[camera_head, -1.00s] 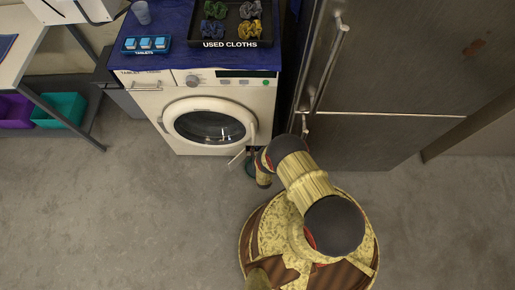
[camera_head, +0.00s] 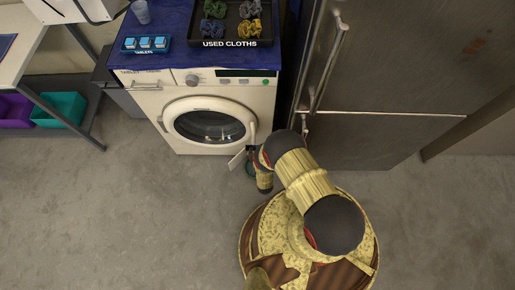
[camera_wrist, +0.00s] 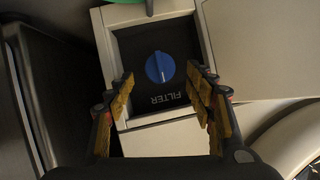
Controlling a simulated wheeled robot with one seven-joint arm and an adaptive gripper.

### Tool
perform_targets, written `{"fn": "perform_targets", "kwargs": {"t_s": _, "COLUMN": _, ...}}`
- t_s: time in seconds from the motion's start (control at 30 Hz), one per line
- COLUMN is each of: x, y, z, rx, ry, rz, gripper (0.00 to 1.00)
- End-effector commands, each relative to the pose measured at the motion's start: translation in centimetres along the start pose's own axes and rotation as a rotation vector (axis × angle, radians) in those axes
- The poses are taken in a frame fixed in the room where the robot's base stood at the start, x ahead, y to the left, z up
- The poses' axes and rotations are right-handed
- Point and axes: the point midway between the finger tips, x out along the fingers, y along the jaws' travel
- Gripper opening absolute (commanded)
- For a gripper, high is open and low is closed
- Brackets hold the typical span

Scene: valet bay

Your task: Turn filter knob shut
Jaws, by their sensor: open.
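The filter knob (camera_wrist: 160,67) is a round blue dial with a pale line across it, set in a dark recess (camera_wrist: 130,45) marked FILTER in the wrist view. My gripper (camera_wrist: 160,85) is open, with one worn yellow-padded finger on each side of the knob in the picture. The fingers look apart from the knob; how far they are from it in depth I cannot tell. In the head view the knob is hidden, and a small pale flap (camera_head: 237,159) stands open at the lower right of the washing machine (camera_head: 165,109), beside my arm.
A tall metal fridge (camera_head: 385,75) stands close on the right of the washer. The washer's round door (camera_head: 208,124) is shut. A tablet tray (camera_head: 128,47) and a used-cloths tray (camera_head: 232,43) sit on the blue top. The floor (camera_head: 130,210) at left is clear.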

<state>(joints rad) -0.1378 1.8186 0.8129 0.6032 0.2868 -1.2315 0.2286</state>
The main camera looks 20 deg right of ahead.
Motion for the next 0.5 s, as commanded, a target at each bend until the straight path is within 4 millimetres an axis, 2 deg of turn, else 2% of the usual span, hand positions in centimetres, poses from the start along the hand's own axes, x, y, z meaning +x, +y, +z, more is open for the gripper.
{"fn": "perform_targets", "kwargs": {"t_s": 0.03, "x": -1.2, "y": -0.1, "z": 0.1, "rx": -0.002, "ry": -0.004, "rz": -0.001, "gripper": 0.54}}
{"fn": "perform_targets", "kwargs": {"t_s": 0.2, "x": -4.7, "y": -0.1, "z": 0.1, "rx": -0.002, "ry": -0.003, "rz": -0.001, "gripper": 0.54}}
{"fn": "perform_targets", "kwargs": {"t_s": 0.33, "x": -6.6, "y": -0.1, "z": 0.1, "rx": -0.002, "ry": -0.002, "rz": -0.001, "gripper": 0.54}}
{"fn": "perform_targets", "kwargs": {"t_s": 0.5, "x": -8.0, "y": 0.0, "z": 0.0, "rx": -0.001, "ry": -0.001, "rz": 0.0, "gripper": 0.54}}
